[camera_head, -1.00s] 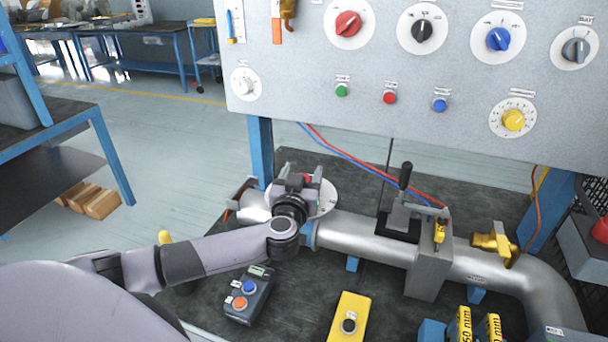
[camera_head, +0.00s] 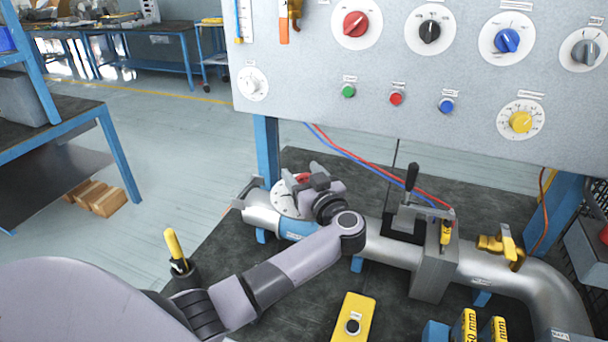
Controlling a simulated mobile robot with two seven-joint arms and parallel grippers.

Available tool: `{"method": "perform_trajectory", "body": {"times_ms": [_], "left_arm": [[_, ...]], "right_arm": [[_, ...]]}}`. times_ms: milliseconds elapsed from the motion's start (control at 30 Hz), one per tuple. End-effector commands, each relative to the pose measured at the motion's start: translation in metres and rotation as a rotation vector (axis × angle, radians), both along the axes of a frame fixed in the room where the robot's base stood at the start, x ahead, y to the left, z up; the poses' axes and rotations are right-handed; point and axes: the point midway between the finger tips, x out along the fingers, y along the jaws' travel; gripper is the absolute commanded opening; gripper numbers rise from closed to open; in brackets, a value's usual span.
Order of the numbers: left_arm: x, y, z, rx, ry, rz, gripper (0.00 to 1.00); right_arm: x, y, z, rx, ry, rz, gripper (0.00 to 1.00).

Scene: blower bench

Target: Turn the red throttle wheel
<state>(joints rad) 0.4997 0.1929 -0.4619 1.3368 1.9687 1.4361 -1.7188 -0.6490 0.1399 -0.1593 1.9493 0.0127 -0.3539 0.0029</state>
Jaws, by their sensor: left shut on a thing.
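The red throttle wheel (camera_head: 302,178) sits over a round white dial plate (camera_head: 285,201) on the grey pipe at the left of the bench. Only a small red part of it shows between the fingers. My left gripper (camera_head: 306,182) reaches it from the right and is shut on it. The gripper and wrist hide most of the wheel and the right side of the dial. My right gripper is not in view.
A black lever (camera_head: 411,180) and brass valve (camera_head: 497,243) stand on the pipe (camera_head: 392,246) to the right. A yellow button box (camera_head: 353,312) and a holder with a yellow-handled tool (camera_head: 174,248) are in front. The knob panel (camera_head: 300,100) overhangs behind.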

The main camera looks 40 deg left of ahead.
Motion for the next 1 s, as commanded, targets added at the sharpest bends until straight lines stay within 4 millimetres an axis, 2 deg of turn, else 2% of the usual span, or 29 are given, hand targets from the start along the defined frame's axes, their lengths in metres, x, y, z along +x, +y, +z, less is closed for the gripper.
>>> {"method": "perform_trajectory", "body": {"times_ms": [467, 500, 533, 833, 1000], "left_arm": [[0.000, 0.001, 0.000, 0.002, 0.000, 0.012, 0.33], [0.000, 0.001, 0.000, 0.002, 0.000, 0.012, 0.76], [0.000, 0.001, 0.000, 0.002, 0.000, 0.012, 0.84], [-0.001, 0.000, 0.000, 0.001, -0.001, 0.011, 0.84], [-0.009, -0.016, -0.002, -0.002, 0.000, 0.009, 0.84]], "right_arm": [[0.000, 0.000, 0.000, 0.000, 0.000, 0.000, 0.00], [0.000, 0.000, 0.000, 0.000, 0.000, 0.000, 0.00], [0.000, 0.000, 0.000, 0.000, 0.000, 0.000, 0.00], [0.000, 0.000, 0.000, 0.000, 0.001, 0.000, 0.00], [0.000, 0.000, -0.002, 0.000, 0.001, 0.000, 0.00]]}}
